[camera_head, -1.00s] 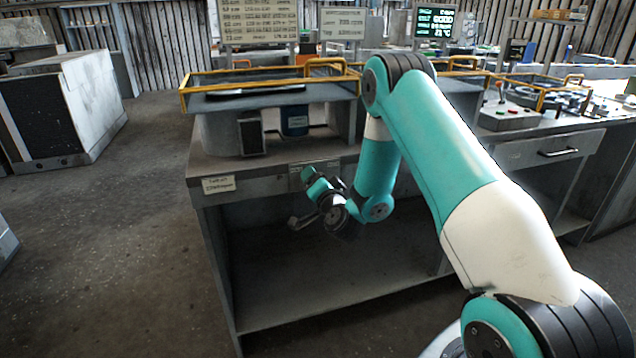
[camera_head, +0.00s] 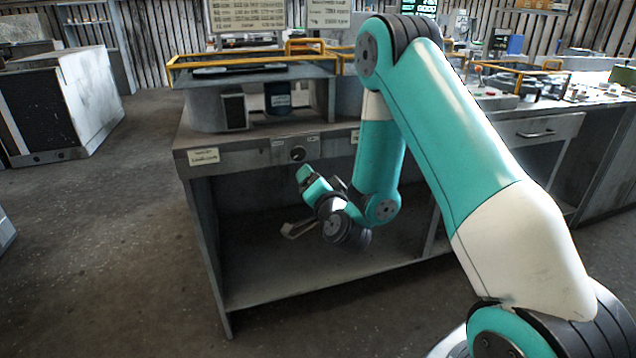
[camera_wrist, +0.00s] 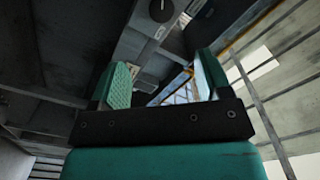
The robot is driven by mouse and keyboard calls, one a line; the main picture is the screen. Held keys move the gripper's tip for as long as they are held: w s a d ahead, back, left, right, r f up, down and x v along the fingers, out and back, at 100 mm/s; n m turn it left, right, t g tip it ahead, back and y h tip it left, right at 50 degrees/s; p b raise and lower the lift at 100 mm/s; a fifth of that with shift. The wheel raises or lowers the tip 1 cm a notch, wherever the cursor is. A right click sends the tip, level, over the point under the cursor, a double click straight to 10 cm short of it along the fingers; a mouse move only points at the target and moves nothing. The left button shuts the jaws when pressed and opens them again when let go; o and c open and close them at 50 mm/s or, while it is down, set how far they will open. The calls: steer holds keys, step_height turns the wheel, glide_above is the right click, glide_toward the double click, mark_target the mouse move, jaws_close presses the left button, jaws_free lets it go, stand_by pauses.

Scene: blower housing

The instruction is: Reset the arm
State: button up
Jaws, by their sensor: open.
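My arm, teal and white, reaches from the lower right over the front of the grey workbench (camera_head: 258,158) and bends down. My gripper (camera_wrist: 165,85) is open in the wrist view, its two teal padded fingers well apart with nothing between them. In the head view the wrist hangs before the bench's open lower bay, and the fingers are too small to read clearly there. A round dark knob (camera_head: 297,153) on the bench front is above the wrist. It also shows at the top of the wrist view (camera_wrist: 161,9).
The blower housing (camera_head: 205,112) sits on the bench under a yellow-railed shelf (camera_head: 255,72), with a dark blue canister (camera_head: 277,97) in it. A white-topped cabinet (camera_head: 90,85) stands at the left. The floor left of the bench is clear.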

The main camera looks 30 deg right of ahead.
steer(key=shift+v, duration=0.85)
steer(key=shift+a+r, duration=0.1)
steer(key=shift+a, duration=0.05)
steer(key=s+a+r+n+g+y, duration=0.1)
steer(key=a+r+n+g+y, duration=0.15)
steer(key=a+n+y, duration=0.4)
steer(key=s+a+r+n+g+y, duration=0.2)
steer(key=a+r+n+y, duration=0.15)
steer(key=a, duration=0.55)
steer(key=s+a+r+n+g+y, duration=0.2)
steer(key=s+a+n+g, duration=0.4)
steer(key=s, duration=0.5)
steer(key=s+d+r+n+g+h, duration=0.1)
steer(key=s+n+g+h, duration=0.15)
steer(key=s, duration=0.55)
steer(key=s+d+r+n+g+h, duration=0.1)
steer(key=s+g, duration=0.3)
steer(key=s, duration=0.3)
step_height(320, 180, up, 17)
steer(key=s+p, duration=0.1)
steer(key=p, duration=1.5)
steer(key=shift+f, duration=0.2)
steer(key=shift+s, duration=0.1)
